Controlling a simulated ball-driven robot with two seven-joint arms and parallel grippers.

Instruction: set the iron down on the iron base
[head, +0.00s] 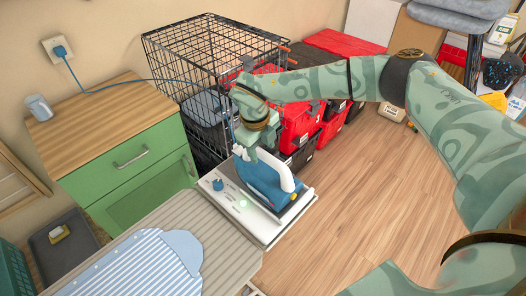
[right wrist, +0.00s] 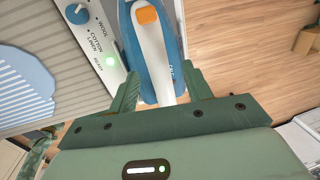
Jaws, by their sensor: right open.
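The iron (head: 262,180) is blue with a white handle and sits over the dark pad of the iron base, seemingly resting on it. The iron base (head: 230,205) is a white unit with a blue dial and a lit green light, at the end of the ironing board. My right gripper (head: 252,146) is just above the rear of the iron. In the right wrist view, the open fingers of my right gripper (right wrist: 163,88) stand either side of the iron's white handle (right wrist: 152,45), with gaps visible. The underside of the iron is hidden.
The ironing board (head: 190,225) carries a striped blue cloth (head: 140,265). A green cabinet (head: 130,150) stands at left, and a black wire crate (head: 200,60) and red totes (head: 300,125) stand behind. A blue cord runs from the wall outlet. Wooden floor at right is clear.

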